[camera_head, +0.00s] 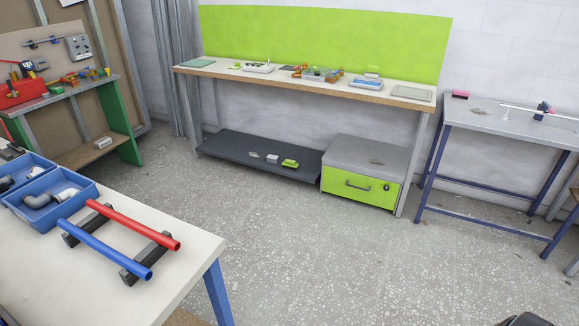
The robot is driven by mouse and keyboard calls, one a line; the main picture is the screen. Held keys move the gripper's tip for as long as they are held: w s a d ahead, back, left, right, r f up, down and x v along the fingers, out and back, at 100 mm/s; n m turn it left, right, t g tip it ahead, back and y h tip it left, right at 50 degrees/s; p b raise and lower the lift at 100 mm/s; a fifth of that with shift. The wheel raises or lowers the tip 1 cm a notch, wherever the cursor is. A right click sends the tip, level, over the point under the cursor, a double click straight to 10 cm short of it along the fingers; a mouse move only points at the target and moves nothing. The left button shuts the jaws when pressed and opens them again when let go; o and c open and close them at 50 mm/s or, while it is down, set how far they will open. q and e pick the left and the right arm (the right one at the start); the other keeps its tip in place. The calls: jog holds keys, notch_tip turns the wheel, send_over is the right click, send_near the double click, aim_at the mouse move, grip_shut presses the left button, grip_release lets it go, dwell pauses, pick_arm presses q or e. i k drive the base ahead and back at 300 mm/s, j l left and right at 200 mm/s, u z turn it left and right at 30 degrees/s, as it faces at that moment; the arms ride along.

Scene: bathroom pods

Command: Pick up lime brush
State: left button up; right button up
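A small lime object (290,163), which may be the lime brush, lies on the dark lower shelf (235,150) of the workbench at the back.
A lime-fronted drawer cabinet (345,187) stands right of the shelf. A table with red (130,224) and blue (105,248) pipes is at the near left. A blue-legged table (510,122) stands at right. The speckled floor between is clear.

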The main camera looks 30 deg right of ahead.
aim_at(288, 164)
jog(key=z, duration=1.15)
jog(key=i+l+z, duration=0.35)
jog(key=i, duration=0.4)
jog(key=i+l+z, duration=0.2)
jog(key=i, duration=0.15)
jog(key=i+u, duration=0.35)
jog(key=i, duration=0.15)
jog(key=i+u, duration=0.3)
jog(key=i, duration=0.2)
jog(key=i+l+u, duration=0.35)
jog(key=i+j+u, duration=0.15)
jog(key=i+u, duration=0.55)
jog(key=i+l+u, duration=0.1)
jog(key=i+u, duration=0.25)
jog(key=i, duration=0.15)
jog(key=i+j+z, duration=0.1)
jog(key=i+z, duration=0.2)
jog(key=i+j+z, duration=0.25)
jog(key=i, duration=0.25)
jog(key=i+z, duration=0.2)
jog(key=z, duration=0.2)
jog(key=i+j+z, duration=0.1)
jog(key=z, duration=0.35)
jog(key=i+j+z, duration=0.15)
jog(key=z, duration=0.25)
jog(key=i+j+z, duration=0.2)
jog(key=z, duration=0.2)
jog(key=i+j+z, duration=0.1)
jog(key=j+z, duration=0.15)
jog(key=z, duration=0.2)
